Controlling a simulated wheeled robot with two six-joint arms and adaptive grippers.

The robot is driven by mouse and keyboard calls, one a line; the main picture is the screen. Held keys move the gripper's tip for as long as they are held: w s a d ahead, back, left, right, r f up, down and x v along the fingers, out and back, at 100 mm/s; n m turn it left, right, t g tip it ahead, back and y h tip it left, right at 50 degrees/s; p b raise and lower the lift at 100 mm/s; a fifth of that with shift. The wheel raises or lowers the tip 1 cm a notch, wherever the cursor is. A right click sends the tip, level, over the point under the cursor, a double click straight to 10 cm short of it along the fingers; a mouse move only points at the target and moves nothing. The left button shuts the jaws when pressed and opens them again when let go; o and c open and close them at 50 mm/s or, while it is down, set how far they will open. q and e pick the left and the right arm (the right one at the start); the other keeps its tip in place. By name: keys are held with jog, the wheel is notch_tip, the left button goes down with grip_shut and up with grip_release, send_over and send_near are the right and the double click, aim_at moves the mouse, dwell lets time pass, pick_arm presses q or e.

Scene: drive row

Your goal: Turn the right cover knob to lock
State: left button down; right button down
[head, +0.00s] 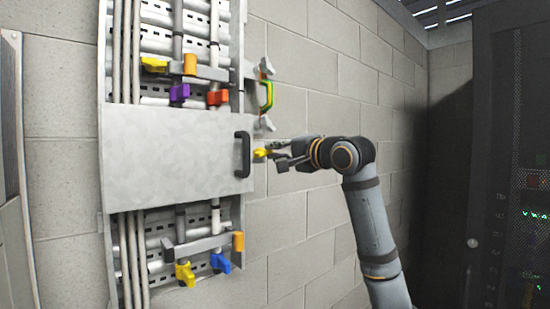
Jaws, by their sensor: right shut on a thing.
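A grey metal cover (170,160) lies across the middle of the wall panel, with a black handle (243,155) near its right edge. My left gripper does not show.
Above the cover are yellow (154,65), purple (179,94) and red-orange (217,97) valve handles. Below it are yellow (185,273) and blue (220,262) ones. A green and yellow handle (267,96) sits above my gripper. A dark server rack (510,160) stands at the right.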

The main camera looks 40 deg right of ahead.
jog(key=shift+f+m+b, duration=0.3)
jog(key=shift+m+b, duration=0.35)
jog(key=shift+m, duration=0.85)
jog(key=c, duration=1.4)
grip_release()
jog(key=s, duration=0.7)
jog(key=shift+s+d, duration=0.2)
jog(key=shift+d, duration=0.1)
jog(key=shift+d, duration=0.1)
